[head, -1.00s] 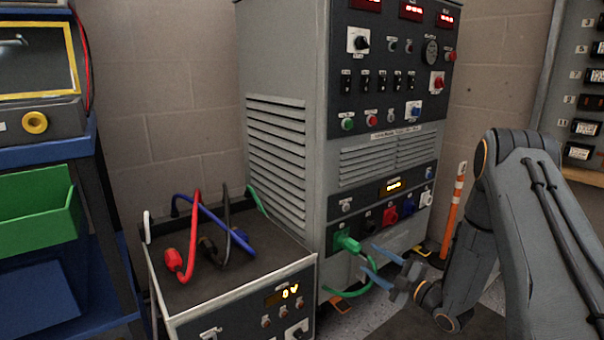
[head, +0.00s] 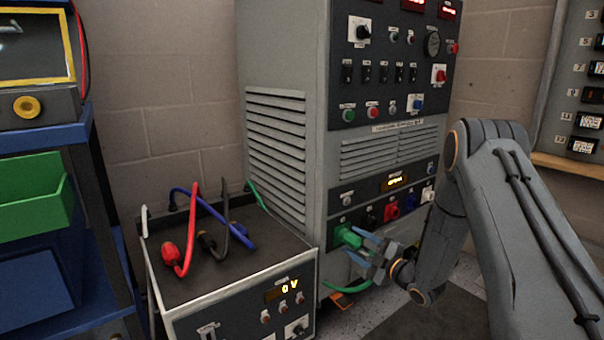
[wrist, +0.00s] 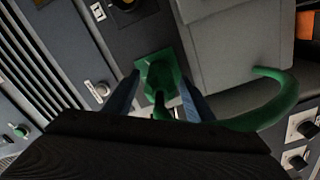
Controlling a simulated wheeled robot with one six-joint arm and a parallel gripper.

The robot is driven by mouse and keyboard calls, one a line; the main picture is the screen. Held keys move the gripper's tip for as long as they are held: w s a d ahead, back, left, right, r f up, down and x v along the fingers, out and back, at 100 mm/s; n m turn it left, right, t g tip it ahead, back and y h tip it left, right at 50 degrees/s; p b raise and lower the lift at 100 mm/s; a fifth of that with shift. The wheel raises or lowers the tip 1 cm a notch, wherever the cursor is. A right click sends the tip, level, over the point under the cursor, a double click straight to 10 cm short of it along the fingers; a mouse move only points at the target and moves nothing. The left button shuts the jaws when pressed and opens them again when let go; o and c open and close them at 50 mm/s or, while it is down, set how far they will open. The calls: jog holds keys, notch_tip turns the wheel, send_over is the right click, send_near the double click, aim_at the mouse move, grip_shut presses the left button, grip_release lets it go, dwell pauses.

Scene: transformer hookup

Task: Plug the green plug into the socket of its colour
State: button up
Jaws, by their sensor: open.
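The green plug (head: 350,237) sits at the green socket at the left end of the socket row on the tall grey cabinet. It also shows in the wrist view (wrist: 159,76), with its green cable (wrist: 268,103) curving away to the right. My gripper (head: 366,246) is open. Its two blue fingers stand on either side of the plug's rear in the wrist view (wrist: 160,88), and I cannot tell whether they touch it. The green socket itself is mostly hidden behind the plug.
Black, red (head: 391,211), blue (head: 410,201) and white sockets continue to the right on the cabinet (head: 290,60). A low unit (head: 215,262) reading 0 V stands to the left, with red (head: 172,252), black and blue plugs on top. A blue cart (head: 45,140) stands at far left.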

jog(key=c, duration=1.2)
jog(key=shift+r+m+p, duration=0.1)
jog(key=shift+m+p, duration=0.45)
jog(key=shift+m, duration=0.55)
jog(key=m+p, duration=0.1)
jog(key=m, duration=0.3)
jog(key=shift+p, duration=0.3)
jog(key=shift+m, duration=0.5)
jog(key=m+p, duration=0.2)
jog(key=m, duration=0.3)
jog(key=shift+m, duration=0.4)
jog(key=o, duration=1.3)
